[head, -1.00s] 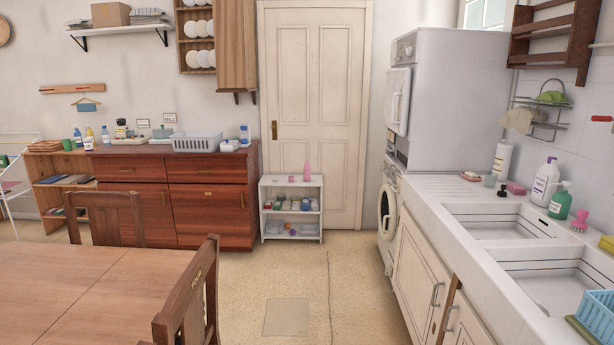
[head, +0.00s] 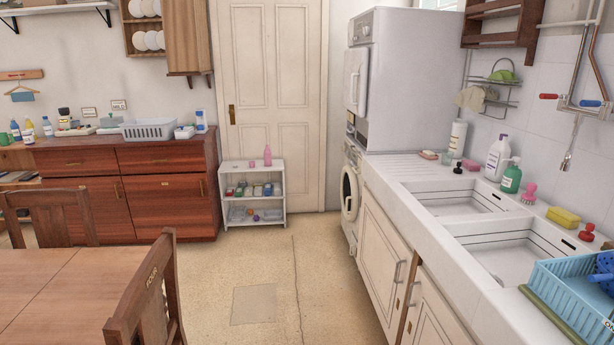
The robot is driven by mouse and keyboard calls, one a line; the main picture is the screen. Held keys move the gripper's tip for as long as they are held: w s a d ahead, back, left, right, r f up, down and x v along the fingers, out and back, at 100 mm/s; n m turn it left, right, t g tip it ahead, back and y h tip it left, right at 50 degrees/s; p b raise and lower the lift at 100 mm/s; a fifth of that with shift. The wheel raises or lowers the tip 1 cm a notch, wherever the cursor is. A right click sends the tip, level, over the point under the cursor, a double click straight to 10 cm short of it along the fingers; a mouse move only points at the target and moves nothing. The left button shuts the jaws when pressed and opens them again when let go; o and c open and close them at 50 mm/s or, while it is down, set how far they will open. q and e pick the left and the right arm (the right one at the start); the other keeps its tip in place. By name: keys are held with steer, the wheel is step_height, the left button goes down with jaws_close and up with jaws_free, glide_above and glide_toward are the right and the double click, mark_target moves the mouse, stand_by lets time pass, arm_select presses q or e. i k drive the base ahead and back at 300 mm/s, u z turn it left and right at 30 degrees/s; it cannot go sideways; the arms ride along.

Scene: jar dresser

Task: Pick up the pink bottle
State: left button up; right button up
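A small pink bottle (head: 267,156) stands upright on the top of a low white shelf unit (head: 254,205) in front of the white door, in the middle of the head view. It is near the right end of the shelf's top, with small items to its left that are too small to make out. Neither of my grippers is in view.
A wooden table (head: 65,300) and chair (head: 148,295) fill the lower left. A red-brown dresser (head: 168,205) stands left of the shelf. A sink counter (head: 400,195) runs along the right. Open floor (head: 275,265) leads to the shelf.

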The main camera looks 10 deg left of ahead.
mark_target(267, 152)
steer(key=u, duration=0.25)
steer(key=i, duration=2.05)
steer(key=u, duration=0.1)
steer(key=i, duration=2.9)
steer(key=z, duration=0.4)
steer(key=i, duration=1.25)
steer(key=z, duration=0.2)
